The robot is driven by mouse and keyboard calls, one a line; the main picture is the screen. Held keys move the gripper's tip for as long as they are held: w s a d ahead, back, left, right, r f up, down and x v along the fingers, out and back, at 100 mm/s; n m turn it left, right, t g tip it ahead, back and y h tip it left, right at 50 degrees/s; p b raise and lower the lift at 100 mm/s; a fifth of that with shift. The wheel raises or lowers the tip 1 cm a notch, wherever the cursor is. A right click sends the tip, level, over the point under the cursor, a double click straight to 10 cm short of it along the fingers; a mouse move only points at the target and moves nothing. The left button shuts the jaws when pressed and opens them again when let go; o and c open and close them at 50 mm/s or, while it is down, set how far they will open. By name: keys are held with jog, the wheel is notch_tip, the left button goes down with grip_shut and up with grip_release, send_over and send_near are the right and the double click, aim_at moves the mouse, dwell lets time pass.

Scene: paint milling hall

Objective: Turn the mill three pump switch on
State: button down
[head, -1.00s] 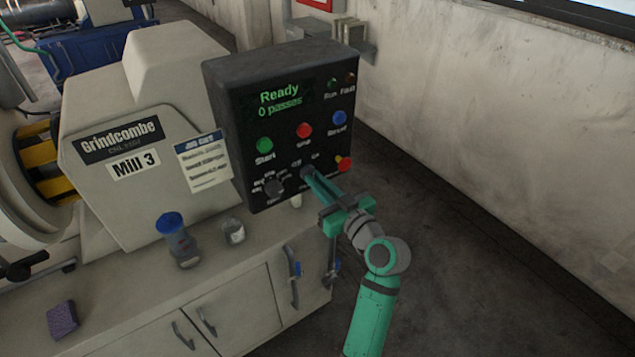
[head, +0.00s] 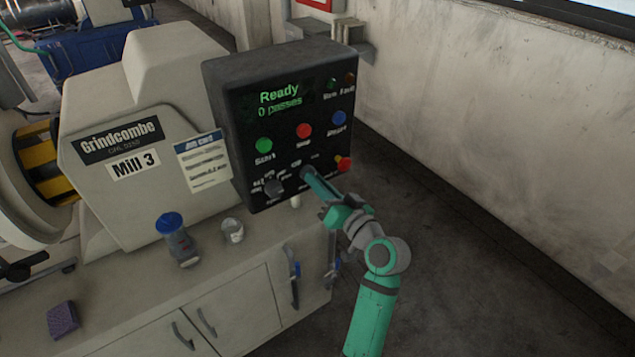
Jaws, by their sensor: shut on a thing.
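Mill 3 (head: 112,200) stands at the left, with its name plate facing me. Its black control panel (head: 235,150) reads "Ready, 0 passes" and carries green, red and blue buttons, a dark selector knob (head: 273,187) at lower left and a red knob (head: 344,164) at lower right. My gripper (head: 309,176) is at the panel's lower middle, shut on the pump switch there. The fingers cover most of the switch, and its exact position is hard to make out.
A blue-lidded jar (head: 177,243), a small clear jar (head: 233,230) and a purple sponge (head: 63,319) sit on the bench top (head: 130,290). A paper card (head: 202,163) hangs left of the panel. Open floor lies right of the bench.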

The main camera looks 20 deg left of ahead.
jog(key=c, duration=1.8)
grip_release()
jog(key=shift+c, duration=0.2)
jog(key=shift+d, duration=0.1)
jog(key=v, duration=1)
jog(key=shift+s+d, duration=0.25)
jog(key=shift+s, duration=0.05)
